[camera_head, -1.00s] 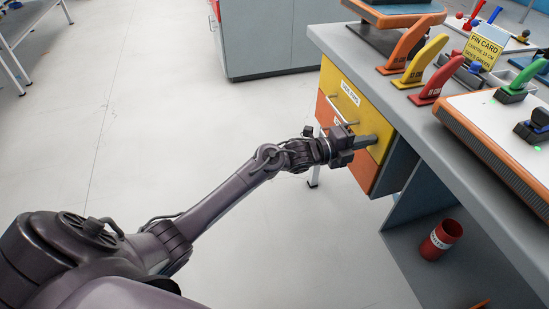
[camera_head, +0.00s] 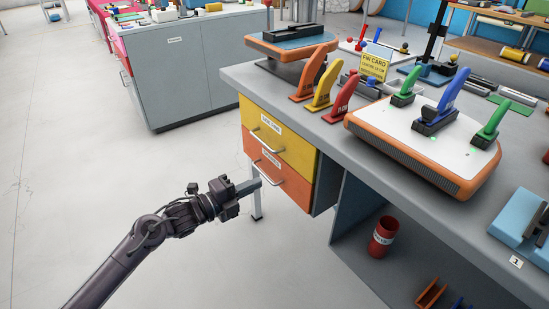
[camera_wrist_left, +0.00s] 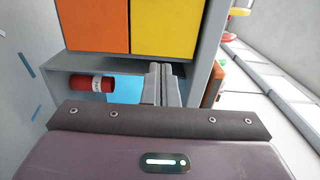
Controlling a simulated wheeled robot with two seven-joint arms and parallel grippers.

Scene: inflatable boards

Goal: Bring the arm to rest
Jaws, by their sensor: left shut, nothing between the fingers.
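My left arm reaches in from the lower left of the head view. Its gripper (camera_head: 262,175) is shut and empty. It is seen against the lower part of the orange drawer (camera_head: 275,172); whether it touches the drawer front cannot be told. The yellow drawer (camera_head: 278,138) is above the orange one, and both look closed. In the left wrist view the two grey fingers (camera_wrist_left: 162,84) lie together, with the orange and yellow fronts beyond them. My right gripper is in neither view.
The grey workbench (camera_head: 330,130) carries red, yellow and orange fins and an orange-edged white board (camera_head: 425,145) with green and blue fins. A red canister (camera_head: 383,236) stands on the shelf below. Open floor (camera_head: 90,150) lies at the left.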

